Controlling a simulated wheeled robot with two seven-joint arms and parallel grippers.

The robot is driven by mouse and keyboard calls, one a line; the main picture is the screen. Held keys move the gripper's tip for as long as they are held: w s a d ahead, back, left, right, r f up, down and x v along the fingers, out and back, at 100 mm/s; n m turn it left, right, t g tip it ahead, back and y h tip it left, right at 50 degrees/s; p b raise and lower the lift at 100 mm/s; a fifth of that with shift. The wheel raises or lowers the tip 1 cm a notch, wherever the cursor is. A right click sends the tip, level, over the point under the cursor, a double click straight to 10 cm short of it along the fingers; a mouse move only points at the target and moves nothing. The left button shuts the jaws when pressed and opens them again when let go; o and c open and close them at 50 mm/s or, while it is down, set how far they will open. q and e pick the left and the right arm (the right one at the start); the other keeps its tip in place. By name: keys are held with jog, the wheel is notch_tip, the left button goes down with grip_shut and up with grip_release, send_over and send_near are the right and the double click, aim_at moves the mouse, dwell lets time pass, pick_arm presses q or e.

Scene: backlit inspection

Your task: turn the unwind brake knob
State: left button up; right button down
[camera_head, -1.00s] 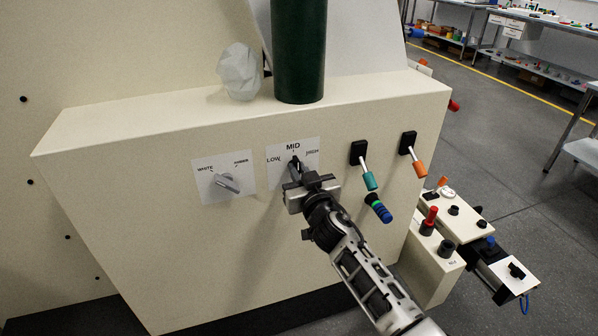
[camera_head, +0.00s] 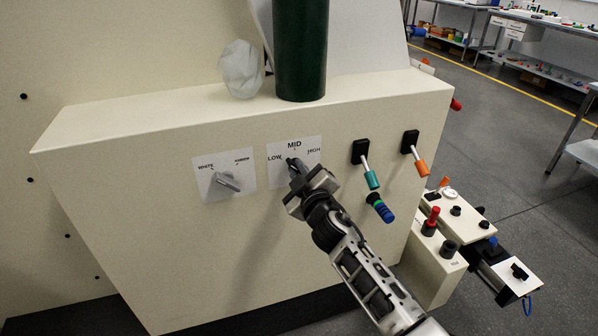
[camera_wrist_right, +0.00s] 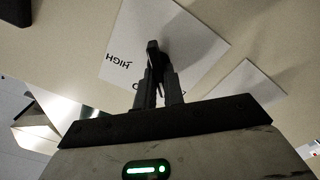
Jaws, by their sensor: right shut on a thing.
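A dark knob (camera_head: 292,162) sits on a white plate (camera_head: 312,152) marked LOW, MID and HIGH, on the front of the cream console (camera_head: 180,245). My right gripper (camera_head: 300,172) is shut on this knob, and its jaws are tilted. The knob's tip points up and left, towards LOW. In the right wrist view the knob (camera_wrist_right: 153,48) shows between the fingers of my right gripper (camera_wrist_right: 160,85), in front of the plate with HIGH readable. The gripper hides most of the knob in the head view. My left gripper is not in view.
A grey selector knob (camera_head: 228,182) is on a plate at the left. A dark green cylinder (camera_head: 300,50) and a pale faceted lump (camera_head: 241,70) stand on the ledge.

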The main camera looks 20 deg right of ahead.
jog(key=shift+f+n, duration=0.1)
jog(key=shift+n, duration=1.4)
jog(key=c, duration=1.5)
grip_release()
jog(key=s, duration=1.6)
jog(key=shift+d+b, duration=0.25)
jog(key=shift+b, duration=0.1)
